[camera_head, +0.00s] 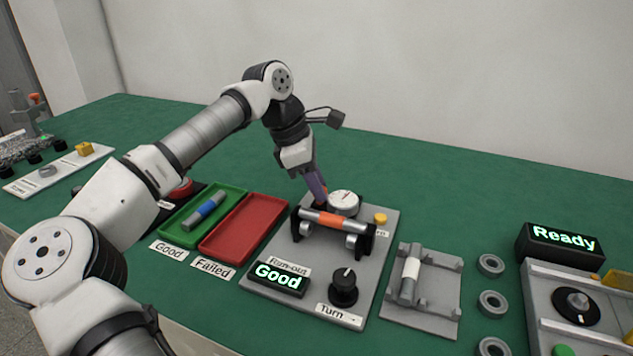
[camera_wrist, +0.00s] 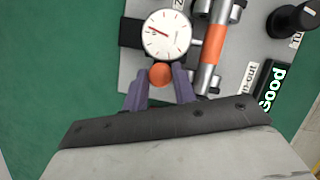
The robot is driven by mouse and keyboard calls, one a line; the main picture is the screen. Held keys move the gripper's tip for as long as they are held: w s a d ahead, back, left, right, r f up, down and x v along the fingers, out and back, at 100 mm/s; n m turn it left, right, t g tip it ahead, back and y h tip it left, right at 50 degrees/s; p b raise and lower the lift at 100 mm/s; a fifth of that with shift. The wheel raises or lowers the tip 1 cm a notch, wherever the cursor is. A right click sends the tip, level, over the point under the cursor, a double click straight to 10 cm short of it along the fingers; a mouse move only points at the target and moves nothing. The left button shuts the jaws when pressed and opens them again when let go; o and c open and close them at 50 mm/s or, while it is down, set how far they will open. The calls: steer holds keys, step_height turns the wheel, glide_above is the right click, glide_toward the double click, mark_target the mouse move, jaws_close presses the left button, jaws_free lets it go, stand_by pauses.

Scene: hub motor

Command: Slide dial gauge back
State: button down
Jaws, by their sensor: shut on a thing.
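The dial gauge (camera_head: 343,202) has a round white face and stands at the back of the grey run-out fixture (camera_head: 375,250). In the wrist view the dial gauge (camera_wrist: 168,36) shows a red needle, and an orange knob (camera_wrist: 160,75) sits at its near edge. My gripper (camera_head: 319,190) is at the left side of the gauge. In the wrist view my gripper (camera_wrist: 161,80) has its purple fingers on both sides of the orange knob, shut on it. A shaft with an orange band (camera_head: 331,219) lies across the fixture's black supports, close to the gauge.
A lit "Good" display (camera_head: 278,278) and a black turn knob (camera_head: 344,284) are at the fixture's front. A green tray (camera_head: 178,219) holding a blue-banded shaft and an empty red tray (camera_head: 265,211) lie left. A grey cradle (camera_head: 436,290) with a white-banded shaft lies right. The table behind is clear.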

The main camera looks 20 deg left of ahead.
steer(key=shift+w+r+p, duration=0.2)
steer(key=shift+w+p, duration=0.7)
steer(key=shift+w, duration=0.4)
steer(key=shift+w+f, duration=0.1)
steer(key=shift+w, duration=0.3)
steer(key=c, duration=1.1)
jaws_free()
steer(key=shift+w+f, duration=0.1)
steer(key=shift+c, duration=0.2)
steer(key=p+v, duration=0.1)
steer(key=v, duration=1.3)
